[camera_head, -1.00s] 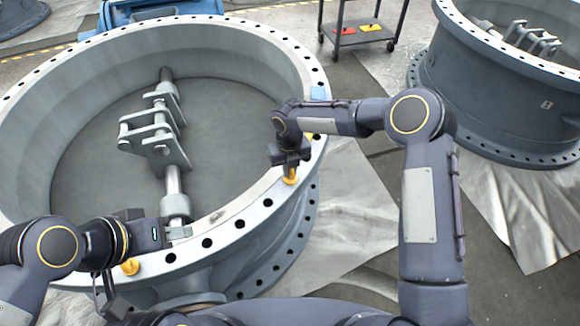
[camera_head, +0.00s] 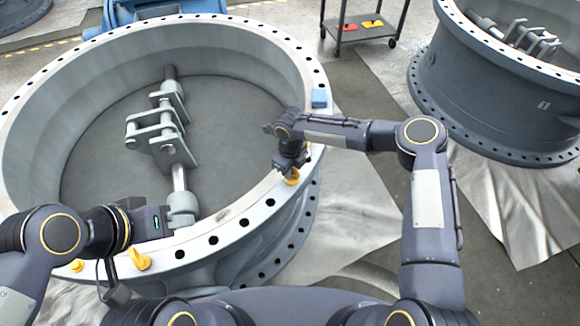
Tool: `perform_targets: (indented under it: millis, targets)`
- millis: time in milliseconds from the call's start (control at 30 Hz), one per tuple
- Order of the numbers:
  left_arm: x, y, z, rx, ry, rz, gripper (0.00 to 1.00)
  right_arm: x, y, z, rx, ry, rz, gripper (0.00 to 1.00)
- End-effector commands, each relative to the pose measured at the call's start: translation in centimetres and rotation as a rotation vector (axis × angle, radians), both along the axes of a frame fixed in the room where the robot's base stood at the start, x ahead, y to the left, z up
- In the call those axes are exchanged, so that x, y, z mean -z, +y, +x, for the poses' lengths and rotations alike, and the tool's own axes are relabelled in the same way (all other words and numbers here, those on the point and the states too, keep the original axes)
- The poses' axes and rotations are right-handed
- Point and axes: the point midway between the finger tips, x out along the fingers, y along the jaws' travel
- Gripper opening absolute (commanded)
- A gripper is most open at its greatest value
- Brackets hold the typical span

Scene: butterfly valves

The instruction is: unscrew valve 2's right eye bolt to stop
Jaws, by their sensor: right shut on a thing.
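A large grey ring-shaped valve body (camera_head: 245,215) with a flange full of bolt holes fills the left and middle of the view. A yellow eye bolt (camera_head: 292,178) stands at the right side of its flange. My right gripper (camera_head: 291,170) points down from above and is shut on this eye bolt, hiding its upper part. Another yellow eye bolt (camera_head: 139,259) sits on the near left part of the flange. My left gripper (camera_head: 168,223) is over the near rim, to the right of that bolt; its fingers are too small to read.
A shaft with grey hinge brackets (camera_head: 162,135) crosses the inside of the valve. A small blue block (camera_head: 319,97) lies on the flange beyond my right gripper. A second valve body (camera_head: 490,100) stands at the right, and a dark cart (camera_head: 360,32) at the back.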

Motion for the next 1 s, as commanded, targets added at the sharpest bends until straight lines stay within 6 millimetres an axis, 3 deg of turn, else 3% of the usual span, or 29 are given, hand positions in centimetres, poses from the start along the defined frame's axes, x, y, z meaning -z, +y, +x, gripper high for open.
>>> perform_targets:
  millis: [400, 433, 600, 867, 1000]
  targets:
    - [-0.1, 0.0, 0.0, 0.000, 0.000, 0.000, 0.36, -0.2, -0.1, 0.2, -0.005, -0.005, 0.000, 0.00]
    - [-0.1, 0.0, 0.0, 0.000, 0.000, 0.000, 0.36, -0.2, -0.1, 0.2, -0.005, -0.005, 0.000, 0.13]
    - [-0.1, 0.0, 0.0, 0.000, 0.000, 0.000, 0.36, -0.1, 0.0, 0.1, -0.005, -0.004, 0.000, 0.34]
    - [-0.1, 0.0, 0.0, 0.000, 0.000, 0.000, 0.36, -0.1, 0.0, 0.1, -0.006, -0.002, 0.000, 0.34]
    - [0.0, 0.0, 0.0, 0.000, 0.000, 0.000, 0.36, -1.2, 0.0, 0.1, -0.006, -0.003, 0.000, 0.34]
